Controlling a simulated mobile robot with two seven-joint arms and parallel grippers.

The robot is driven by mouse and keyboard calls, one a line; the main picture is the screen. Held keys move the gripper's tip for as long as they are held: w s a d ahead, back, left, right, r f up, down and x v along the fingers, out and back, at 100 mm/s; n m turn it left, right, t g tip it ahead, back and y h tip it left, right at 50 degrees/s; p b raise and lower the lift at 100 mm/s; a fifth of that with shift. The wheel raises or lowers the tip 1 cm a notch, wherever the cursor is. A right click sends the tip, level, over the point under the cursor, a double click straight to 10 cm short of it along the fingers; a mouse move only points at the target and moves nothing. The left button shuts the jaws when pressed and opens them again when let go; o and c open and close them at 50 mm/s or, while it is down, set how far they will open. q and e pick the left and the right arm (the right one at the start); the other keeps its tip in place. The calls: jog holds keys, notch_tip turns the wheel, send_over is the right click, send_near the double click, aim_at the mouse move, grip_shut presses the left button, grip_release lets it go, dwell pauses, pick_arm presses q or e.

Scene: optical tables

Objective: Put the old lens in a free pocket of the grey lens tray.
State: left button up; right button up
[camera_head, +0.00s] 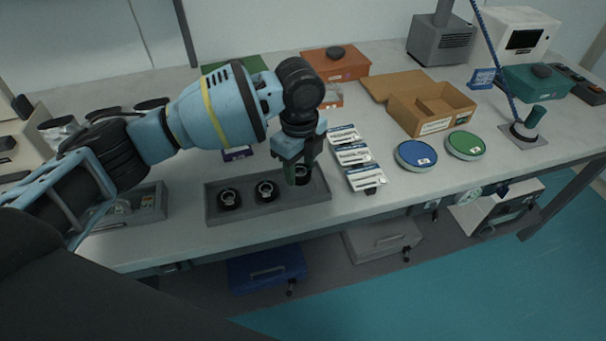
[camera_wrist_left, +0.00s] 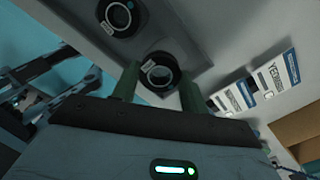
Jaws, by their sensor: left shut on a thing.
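The grey lens tray (camera_head: 270,209) lies near the table's front edge. Two black ring-shaped lenses sit in it, one at the left (camera_head: 229,199) and one in the middle (camera_head: 266,191). My left gripper (camera_head: 297,176) reaches down over the tray's right end. It is shut on a black-rimmed lens, the old lens (camera_head: 303,175), partly hidden by the fingers in the head view. In the left wrist view the lens (camera_wrist_left: 160,72) shows between the two green fingers, with a neighbouring lens (camera_wrist_left: 120,17) beside it. I cannot tell whether the held lens touches the tray floor. My right gripper is out of view.
White labelled packets (camera_head: 352,155) lie just right of the tray. Blue (camera_head: 416,154) and green (camera_head: 465,145) round tins and an open cardboard box (camera_head: 430,108) stand further right. A grey bin (camera_head: 150,205) is left of the tray.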

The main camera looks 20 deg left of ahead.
aim_at(302, 169)
pick_arm(q)
jog(key=shift+w+d, duration=0.1)
jog(key=shift+w, duration=0.1)
jog(key=shift+w+d+f, duration=0.1)
jog(key=shift+w, duration=0.1)
jog(key=shift+f, duration=1.65)
jog(key=o, duration=1)
jog(key=shift+f, duration=0.15)
notch_tip(302, 169, up, 12)
jog(key=shift+r+p, duration=0.15)
jog(key=shift+p, duration=0.2)
